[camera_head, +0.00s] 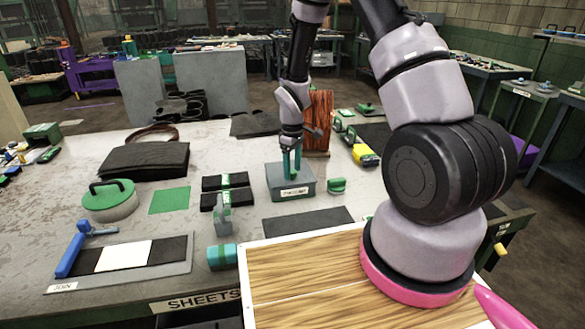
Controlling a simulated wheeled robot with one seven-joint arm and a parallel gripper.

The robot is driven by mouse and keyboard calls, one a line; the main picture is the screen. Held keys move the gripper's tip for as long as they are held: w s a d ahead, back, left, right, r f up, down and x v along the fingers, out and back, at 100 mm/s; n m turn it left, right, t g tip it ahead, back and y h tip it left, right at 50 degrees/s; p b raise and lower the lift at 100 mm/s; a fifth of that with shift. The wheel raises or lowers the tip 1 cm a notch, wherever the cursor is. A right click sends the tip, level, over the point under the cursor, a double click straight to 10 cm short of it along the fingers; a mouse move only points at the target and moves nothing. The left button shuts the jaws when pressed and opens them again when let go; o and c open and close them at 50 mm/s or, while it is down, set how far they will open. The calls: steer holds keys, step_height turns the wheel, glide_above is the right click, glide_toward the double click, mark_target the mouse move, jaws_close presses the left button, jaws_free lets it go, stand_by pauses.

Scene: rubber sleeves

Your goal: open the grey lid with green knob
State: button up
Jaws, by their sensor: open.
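A grey box (291,190) with a white label on its front stands near the middle of the table. Its flat grey lid (276,172) appears to be on. My gripper (291,168) points straight down over the middle of the box, with teal-green fingers reaching close to the lid. The gripper is open. The green knob cannot be told apart from the fingers here. Whether the fingers touch the lid or stand around the knob cannot be seen.
A small green object (337,185) lies right of the box, and banded black strips (225,190) lie left. A wooden block (318,120) stands close behind my gripper. A dark mat (308,219) lies in front. A round green-topped piece (110,200) stands at left.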

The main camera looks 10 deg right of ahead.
jaws_close()
stand_by(1.4)
